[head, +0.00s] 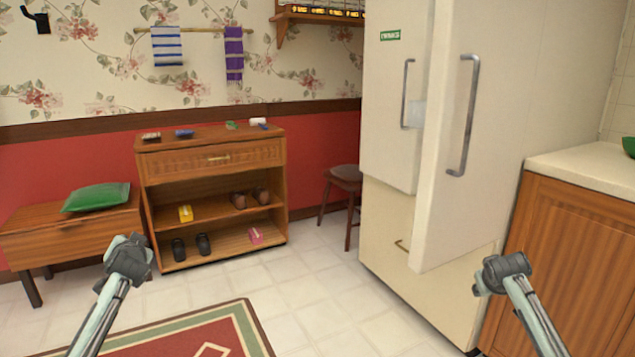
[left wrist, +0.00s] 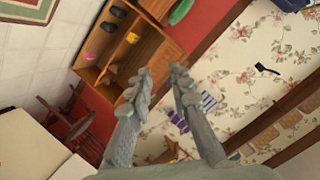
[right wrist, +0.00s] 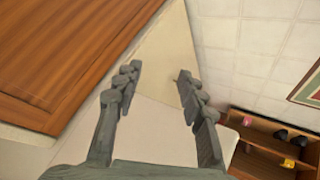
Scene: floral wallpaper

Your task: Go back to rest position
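My left gripper (head: 128,254) is at the lower left of the head view, raised in front of the shoe cabinet and bench. In the left wrist view its two fingers (left wrist: 160,84) are apart with nothing between them. My right gripper (head: 503,272) is at the lower right of the head view, in front of the fridge and the wooden counter. In the right wrist view its fingers (right wrist: 158,82) are also apart and empty. Neither gripper appears to touch anything.
A cream fridge (head: 390,215) stands right of centre; its right door (head: 440,200) seems to stick out. A wooden counter (head: 560,250) is at the right. A shoe cabinet (head: 215,156) and a bench (head: 25,218) line the wall. Tiled floor (head: 320,295) is clear between.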

